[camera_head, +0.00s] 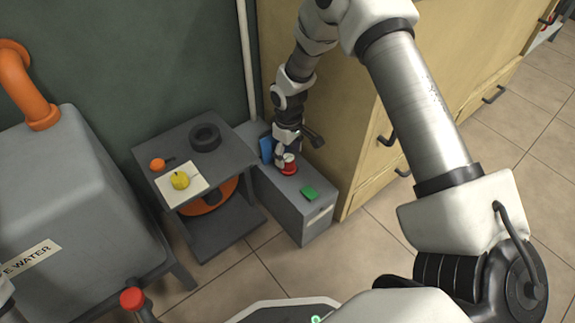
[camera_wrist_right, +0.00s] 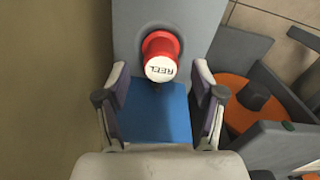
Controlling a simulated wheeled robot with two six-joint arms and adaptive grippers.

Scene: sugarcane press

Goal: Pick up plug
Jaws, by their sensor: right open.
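The plug appears to be the red cylinder with a white lettered face (camera_wrist_right: 161,58). It stands on a low grey box, and it also shows in the head view as a red piece (camera_head: 289,169) just below my right gripper (camera_head: 284,151). In the right wrist view my right gripper (camera_wrist_right: 161,103) has its two fingers spread wide, with nothing held between them. The plug lies beyond the fingertips, roughly centred between them. A blue square (camera_wrist_right: 155,112) shows between the fingers. My left gripper is not in view.
The grey box (camera_head: 285,212) also bears a green block (camera_head: 309,193). A tall wooden cabinet (camera_head: 345,120) stands close on the right. A grey stand (camera_head: 226,158) with a black ring (camera_head: 205,137) and yellow object (camera_head: 180,180) is on the left. Tiled floor lies in front.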

